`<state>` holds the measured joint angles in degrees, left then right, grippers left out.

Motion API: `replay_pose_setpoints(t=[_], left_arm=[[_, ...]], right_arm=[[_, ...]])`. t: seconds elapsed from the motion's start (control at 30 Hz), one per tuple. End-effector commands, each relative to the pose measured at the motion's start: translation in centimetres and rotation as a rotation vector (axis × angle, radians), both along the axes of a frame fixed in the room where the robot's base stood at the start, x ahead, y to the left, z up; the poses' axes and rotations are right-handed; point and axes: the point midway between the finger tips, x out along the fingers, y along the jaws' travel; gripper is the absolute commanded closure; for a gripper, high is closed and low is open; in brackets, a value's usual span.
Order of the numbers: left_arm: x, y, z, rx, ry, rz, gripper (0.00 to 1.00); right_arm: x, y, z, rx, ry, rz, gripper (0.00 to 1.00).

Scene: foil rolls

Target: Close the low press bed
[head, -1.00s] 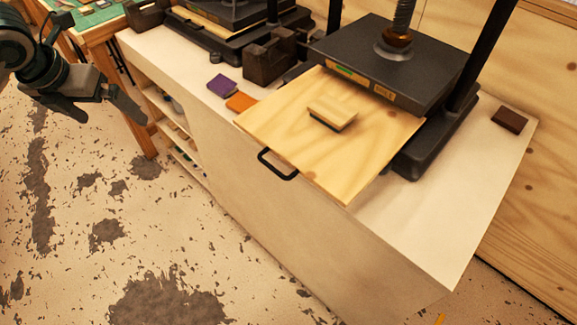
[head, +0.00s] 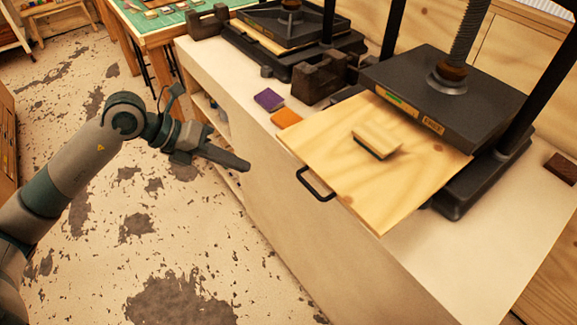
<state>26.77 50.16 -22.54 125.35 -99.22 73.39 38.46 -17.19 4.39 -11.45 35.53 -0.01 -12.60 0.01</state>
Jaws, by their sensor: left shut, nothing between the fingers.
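The low press bed (head: 345,185) is a pale wooden board sticking out from under the dark press plate (head: 440,90), past the front edge of the white bench. A black handle (head: 316,186) is on its front edge. A small wooden block (head: 377,140) with a dark green underside lies on the board. My left gripper (head: 246,165) is shut and empty, left of the handle and apart from it, in front of the bench. My right gripper is not in view.
A purple block (head: 268,99) and an orange block (head: 286,118) lie on the bench left of the bed. A second press (head: 290,38) and dark brown blocks (head: 319,81) stand behind. A dark red block (head: 563,168) is at the right. The floor in front is clear.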

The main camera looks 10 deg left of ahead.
Motion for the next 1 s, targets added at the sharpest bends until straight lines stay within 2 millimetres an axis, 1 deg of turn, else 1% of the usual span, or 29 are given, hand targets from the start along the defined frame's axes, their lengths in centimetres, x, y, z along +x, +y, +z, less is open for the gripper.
replay_pose_setpoints(t=[0.03,0.1,0.2,0.3,0.37,0.47,0.6,0.7,0.87,1.0], left_arm=[[-0.5,-1.3,-1.0,-0.075,0.014,0.004,1.00],[-0.9,-2.8,-1.6,-0.180,0.020,0.018,1.00],[-1.4,-4.3,-2.4,-0.328,0.028,0.058,1.00],[-1.7,-5.1,-3.0,-0.467,0.034,0.119,1.00],[-1.8,-5.3,-3.4,-0.547,0.036,0.166,1.00],[-1.9,-4.9,-4.3,-0.671,0.039,0.262,1.00],[-1.9,-3.3,-5.8,-0.805,0.034,0.410,1.00],[-2.0,-2.0,-6.7,-0.868,0.030,0.502,1.00],[-2.0,-0.6,-7.7,-0.917,0.021,0.589,1.00],[-2.0,-0.2,-7.8,-0.925,0.018,0.606,1.00]], right_arm=[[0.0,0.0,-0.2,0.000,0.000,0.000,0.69],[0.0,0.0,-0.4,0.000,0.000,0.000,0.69],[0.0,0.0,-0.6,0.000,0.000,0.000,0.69],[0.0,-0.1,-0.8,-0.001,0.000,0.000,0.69],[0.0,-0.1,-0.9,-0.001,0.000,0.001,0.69],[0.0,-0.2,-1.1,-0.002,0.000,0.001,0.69],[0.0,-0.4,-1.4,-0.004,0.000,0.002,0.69],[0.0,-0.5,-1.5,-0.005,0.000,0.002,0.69],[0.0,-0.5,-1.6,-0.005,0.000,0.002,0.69],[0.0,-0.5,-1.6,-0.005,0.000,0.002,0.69]])
